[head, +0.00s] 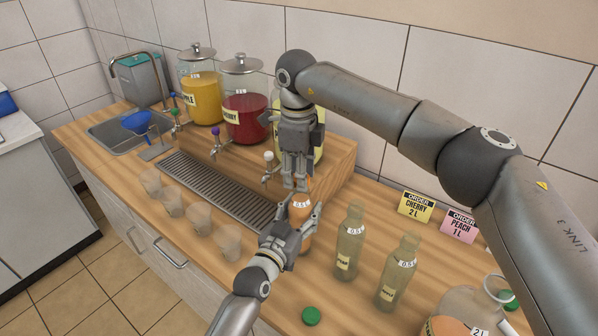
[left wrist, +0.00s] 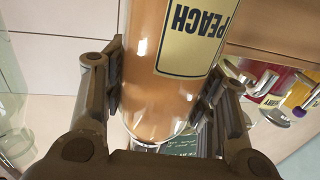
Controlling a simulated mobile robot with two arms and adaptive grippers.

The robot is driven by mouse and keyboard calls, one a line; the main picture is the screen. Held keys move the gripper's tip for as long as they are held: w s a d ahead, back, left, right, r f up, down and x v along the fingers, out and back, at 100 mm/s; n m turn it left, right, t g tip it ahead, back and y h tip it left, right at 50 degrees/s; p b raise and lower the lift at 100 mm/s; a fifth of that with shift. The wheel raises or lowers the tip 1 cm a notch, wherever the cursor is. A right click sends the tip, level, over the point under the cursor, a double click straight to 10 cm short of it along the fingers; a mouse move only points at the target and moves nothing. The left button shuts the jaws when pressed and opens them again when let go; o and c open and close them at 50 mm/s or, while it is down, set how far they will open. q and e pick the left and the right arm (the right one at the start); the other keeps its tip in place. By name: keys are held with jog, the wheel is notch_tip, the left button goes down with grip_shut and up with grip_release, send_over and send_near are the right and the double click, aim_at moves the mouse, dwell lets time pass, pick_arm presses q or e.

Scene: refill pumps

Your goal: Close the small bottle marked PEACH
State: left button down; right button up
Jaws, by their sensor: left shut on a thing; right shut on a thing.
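The small PEACH bottle (head: 301,211), filled with orange liquid, stands upright in front of the drip tray in the head view. Its yellow PEACH label (left wrist: 198,38) appears upside down in the left wrist view. My left gripper (head: 300,225) is shut on the bottle's body, one finger on each side. My right gripper (head: 296,186) points down from above, its fingertips shut at the bottle's mouth. The mouth and the cap between those fingertips are hidden by the fingers.
Two small empty bottles (head: 349,243) (head: 397,275) stand to the right. Several cups (head: 171,202) line the counter's front left. Dispensers (head: 244,115) stand behind.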

jog(key=m, duration=0.6)
jog(key=shift+w+d, duration=0.1)
jog(key=shift+w, duration=0.05)
jog(key=m, duration=0.5)
jog(key=shift+d, duration=0.1)
jog(key=m, duration=0.4)
jog(key=shift+d+m, duration=0.1)
jog(key=shift+m, duration=0.2)
jog(key=m, duration=0.6)
jog(key=shift+d, duration=0.1)
jog(key=m, duration=0.7)
jog(key=shift+d, duration=0.1)
jog(key=m, duration=0.4)
jog(key=shift+s+m, duration=0.2)
jog(key=shift+m, duration=0.1)
jog(key=m, duration=0.4)
jog(key=shift+f, duration=0.1)
